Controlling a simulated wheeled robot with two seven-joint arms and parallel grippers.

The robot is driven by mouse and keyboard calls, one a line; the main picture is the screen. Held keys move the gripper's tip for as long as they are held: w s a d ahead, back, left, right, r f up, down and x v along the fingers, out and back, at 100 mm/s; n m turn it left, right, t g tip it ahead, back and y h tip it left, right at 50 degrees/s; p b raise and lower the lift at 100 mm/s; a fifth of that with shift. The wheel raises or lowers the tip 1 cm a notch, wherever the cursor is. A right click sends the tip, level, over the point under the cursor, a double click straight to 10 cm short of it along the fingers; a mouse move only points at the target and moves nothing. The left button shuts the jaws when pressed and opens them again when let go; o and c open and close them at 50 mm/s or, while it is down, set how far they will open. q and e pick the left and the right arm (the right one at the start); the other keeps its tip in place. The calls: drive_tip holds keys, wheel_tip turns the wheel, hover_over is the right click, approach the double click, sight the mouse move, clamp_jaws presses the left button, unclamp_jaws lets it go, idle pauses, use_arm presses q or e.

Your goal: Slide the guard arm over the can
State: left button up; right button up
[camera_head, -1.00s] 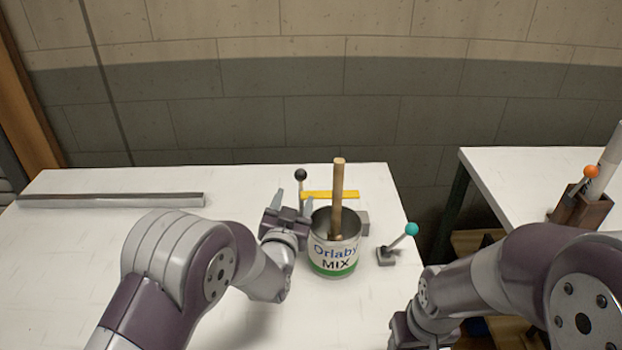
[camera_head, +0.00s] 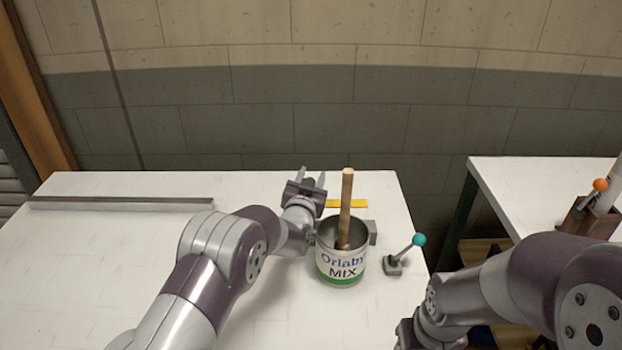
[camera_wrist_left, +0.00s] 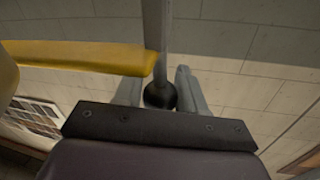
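The can (camera_head: 341,265), labelled "Orlaby MIX", stands upright on the table with a wooden stick (camera_head: 346,205) in it. The guard arm (camera_head: 347,203) is a yellow bar behind the can, partly hidden by the stick and my left gripper. It also shows in the left wrist view (camera_wrist_left: 85,57). My left gripper (camera_head: 313,177) is behind and left of the can, at the bar's left end. In the wrist view its fingers stand on both sides of a black ball knob (camera_wrist_left: 160,96) on a grey rod; contact is unclear. My right gripper (camera_head: 408,336) is cut off at the bottom edge.
A small lever with a teal knob (camera_head: 419,240) stands right of the can. A grey block (camera_head: 372,232) sits against the can's right side. A long bar (camera_head: 120,204) lies at the table's left back. Another table (camera_head: 520,190) at right holds an orange-knobbed lever (camera_head: 600,185).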

use_arm(q)
clamp_jaws()
drive_tip(key=shift+s, duration=2.2)
drive_tip(key=o, duration=0.5)
unclamp_jaws()
use_arm(e)
drive_tip(key=shift+f+b, duration=0.55)
drive_tip(key=shift+b, duration=0.05)
use_arm(q)
drive_tip(key=s+a, duration=0.2)
drive_tip(key=s, duration=1)
drive_tip(key=shift+s+a, duration=0.2)
drive_tip(key=shift+a, duration=0.05)
